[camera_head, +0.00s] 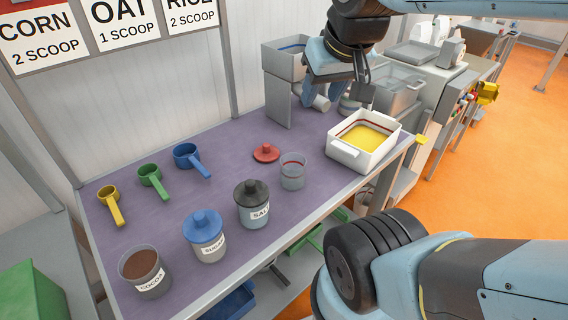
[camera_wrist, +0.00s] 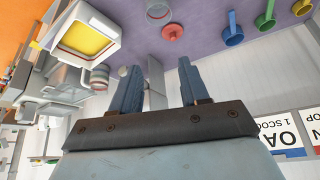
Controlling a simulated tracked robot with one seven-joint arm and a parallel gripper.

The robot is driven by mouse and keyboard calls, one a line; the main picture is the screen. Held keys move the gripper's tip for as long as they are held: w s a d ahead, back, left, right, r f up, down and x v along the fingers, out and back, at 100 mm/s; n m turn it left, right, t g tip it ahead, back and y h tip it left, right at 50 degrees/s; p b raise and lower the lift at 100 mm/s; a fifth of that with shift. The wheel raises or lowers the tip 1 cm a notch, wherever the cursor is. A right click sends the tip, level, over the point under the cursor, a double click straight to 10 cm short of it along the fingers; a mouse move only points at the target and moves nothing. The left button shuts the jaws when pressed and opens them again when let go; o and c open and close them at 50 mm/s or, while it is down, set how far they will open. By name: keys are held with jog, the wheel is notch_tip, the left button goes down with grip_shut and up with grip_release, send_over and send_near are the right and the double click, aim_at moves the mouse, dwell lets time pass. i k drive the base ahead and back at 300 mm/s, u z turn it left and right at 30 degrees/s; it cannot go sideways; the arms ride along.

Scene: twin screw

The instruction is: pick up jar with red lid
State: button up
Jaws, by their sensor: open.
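A clear, open-topped jar (camera_head: 293,172) with a reddish line near its rim stands on the purple table. A red lid (camera_head: 266,153) lies apart from it on the table, behind and to its left. In the wrist view the lid (camera_wrist: 172,31) shows near the top, with the jar (camera_wrist: 158,9) partly cut off by the top edge. My gripper (camera_head: 336,92) is open and empty, raised above the back of the table, behind and to the right of the jar. Its two blue fingers (camera_wrist: 158,68) are spread in the wrist view.
A white tub (camera_head: 335,152) of yellow contents stands right of the jar. Jars labelled salt (camera_head: 253,207), sugar (camera_head: 206,240) and cocoa (camera_head: 146,277) line the front. Yellow (camera_head: 112,207), green (camera_head: 153,180) and blue (camera_head: 188,158) scoops lie behind. A grey bin (camera_head: 283,64) stands near my gripper.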

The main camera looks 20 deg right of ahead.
aim_at(142, 267)
jog(key=u, duration=1.75)
jog(key=k, duration=0.85)
jog(key=i, duration=0.85)
jog(key=z, duration=0.1)
